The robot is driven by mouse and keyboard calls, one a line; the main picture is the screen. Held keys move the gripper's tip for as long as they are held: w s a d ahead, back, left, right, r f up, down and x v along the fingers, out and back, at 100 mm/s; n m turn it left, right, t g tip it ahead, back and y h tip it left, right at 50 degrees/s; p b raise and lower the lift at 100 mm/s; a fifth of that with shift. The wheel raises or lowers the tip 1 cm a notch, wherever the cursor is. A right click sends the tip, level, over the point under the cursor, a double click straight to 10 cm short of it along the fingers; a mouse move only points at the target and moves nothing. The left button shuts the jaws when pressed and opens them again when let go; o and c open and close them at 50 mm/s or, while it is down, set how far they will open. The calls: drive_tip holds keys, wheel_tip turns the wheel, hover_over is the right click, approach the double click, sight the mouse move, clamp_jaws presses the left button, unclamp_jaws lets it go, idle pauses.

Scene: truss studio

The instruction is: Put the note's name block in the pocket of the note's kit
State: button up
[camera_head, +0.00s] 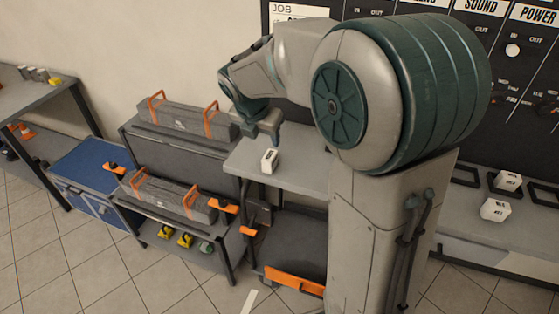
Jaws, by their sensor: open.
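A white block (269,161) with a dark marking on its face stands on the grey top of a cart (305,168). My gripper (268,134) is open, just above and behind this block in the picture, and appears empty. Two more white blocks with dark print, one farther back (508,180) and one nearer (495,210), are on the bench at the right. Two grey kit cases with orange handles, an upper (183,119) and a lower (166,197), rest on a rack. The job note (288,14) is partly hidden by my arm and unreadable. I cannot make out a kit pocket.
A blue-topped cabinet (90,160) stands left of the rack (218,248), and a grey table (45,97) stands at the far left. Black square frames (541,191) lie on the right bench. Tiled floor (90,262) is free in front. My arm hides the middle.

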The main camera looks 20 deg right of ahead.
drive_tip(key=s+d+r+m+y, duration=0.1)
drive_tip(key=s+m, duration=1.1)
drive_tip(key=m, duration=0.2)
drive_tip(key=s+d+m+y, duration=0.1)
drive_tip(key=s+m, duration=1)
drive_tip(key=m, duration=0.3)
drive_tip(key=shift+s+d+r+y, duration=0.3)
drive_tip(key=shift+s+r, duration=0.05)
drive_tip(key=shift+s, duration=0.05)
drive_tip(key=c, duration=0.3)
